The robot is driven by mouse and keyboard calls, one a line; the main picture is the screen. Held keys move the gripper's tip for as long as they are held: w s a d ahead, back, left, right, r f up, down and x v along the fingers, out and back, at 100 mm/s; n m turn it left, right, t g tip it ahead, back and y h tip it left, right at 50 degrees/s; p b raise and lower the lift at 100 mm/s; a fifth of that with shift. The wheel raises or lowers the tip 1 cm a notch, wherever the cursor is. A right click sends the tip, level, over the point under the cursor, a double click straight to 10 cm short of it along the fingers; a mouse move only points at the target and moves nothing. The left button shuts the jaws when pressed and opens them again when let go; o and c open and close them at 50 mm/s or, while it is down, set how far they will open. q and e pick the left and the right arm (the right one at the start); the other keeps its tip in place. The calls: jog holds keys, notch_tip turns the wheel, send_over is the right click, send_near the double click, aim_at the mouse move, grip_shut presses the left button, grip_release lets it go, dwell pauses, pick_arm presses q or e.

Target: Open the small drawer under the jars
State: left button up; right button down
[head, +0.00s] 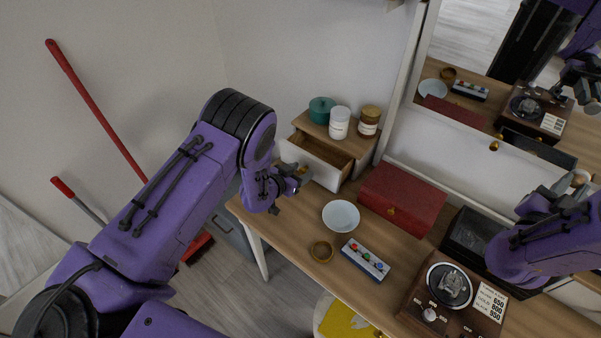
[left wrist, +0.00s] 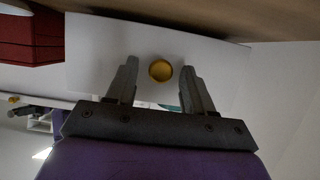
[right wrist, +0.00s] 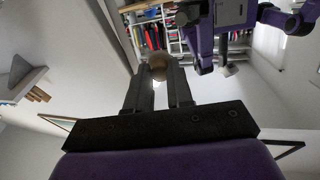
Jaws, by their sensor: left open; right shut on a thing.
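The small drawer (head: 314,161) stands pulled out of a wooden box on the desk, its inside showing. A teal pot (head: 320,110), a white jar (head: 339,122) and an amber jar with a wooden lid (head: 369,119) stand on the box. My left gripper (head: 300,180) is at the drawer's white front. In the left wrist view its open fingers (left wrist: 160,85) stand either side of the drawer's yellow knob (left wrist: 160,70), with gaps. My right gripper (head: 572,184), by the mirror, is shut on a round brownish knob (right wrist: 160,64); what it belongs to is unclear.
A red box (head: 402,198) stands right of the drawer. The mirror (head: 535,80) stands behind. Red-handled tools lean left.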

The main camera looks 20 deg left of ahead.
pick_arm(q)
jog(key=b+v, duration=0.2)
jog(key=v, duration=1)
jog(key=shift+s+f, duration=0.1)
